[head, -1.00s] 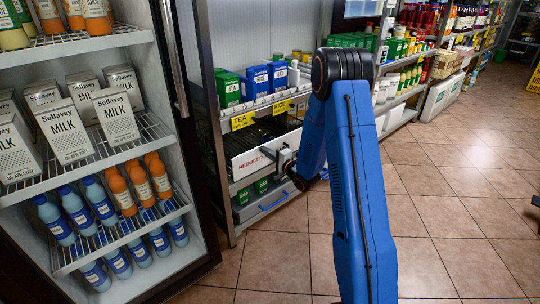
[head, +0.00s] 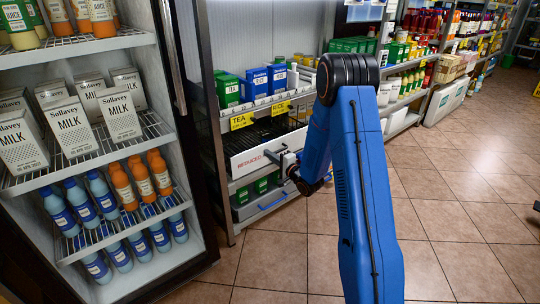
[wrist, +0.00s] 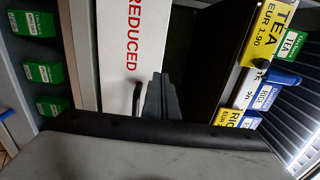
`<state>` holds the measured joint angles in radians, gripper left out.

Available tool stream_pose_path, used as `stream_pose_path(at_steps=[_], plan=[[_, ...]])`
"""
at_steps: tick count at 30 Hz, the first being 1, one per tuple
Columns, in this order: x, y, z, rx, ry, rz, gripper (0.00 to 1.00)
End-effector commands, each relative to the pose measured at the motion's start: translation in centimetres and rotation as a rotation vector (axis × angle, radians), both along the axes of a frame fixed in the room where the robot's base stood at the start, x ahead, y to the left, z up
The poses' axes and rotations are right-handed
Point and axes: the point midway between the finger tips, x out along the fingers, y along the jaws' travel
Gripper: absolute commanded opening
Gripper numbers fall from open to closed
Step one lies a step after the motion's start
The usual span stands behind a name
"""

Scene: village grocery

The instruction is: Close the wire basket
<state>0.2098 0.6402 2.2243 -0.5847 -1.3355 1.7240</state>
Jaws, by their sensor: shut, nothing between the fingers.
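The wire basket (head: 262,137) is black, with a white front panel (head: 248,161) marked REDUCED, on the shelf unit below the tea and rice boxes. Its dark inside shows behind the panel, so the basket stands at least partly out. A dark handle (head: 273,157) sits on the panel. In the wrist view the white panel (wrist: 130,25) is at upper centre, with the handle (wrist: 137,98) beside my fingers. My gripper (wrist: 162,95) is shut and empty, close to the panel; I cannot tell whether it touches. In the head view, my arm partly hides the panel's right end.
Price tags for tea (head: 241,121) and rice hang above the basket. Green boxes (head: 262,185) and a grey bin with a blue handle (head: 264,208) are below. An open-fronted fridge with milk cartons (head: 72,128) stands left.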

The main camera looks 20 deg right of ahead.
Motion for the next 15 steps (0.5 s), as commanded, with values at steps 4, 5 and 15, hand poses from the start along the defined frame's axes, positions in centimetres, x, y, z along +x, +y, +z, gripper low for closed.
stream_pose_path(at_steps=[4, 5, 15], plan=[[-1.7, -0.7, 0.0, 0.001, 0.001, -0.002, 0.00], [-2.0, -0.8, 0.0, 0.001, 0.001, -0.002, 0.00], [-6.7, -2.6, 0.0, 0.001, 0.001, -0.003, 0.00]])
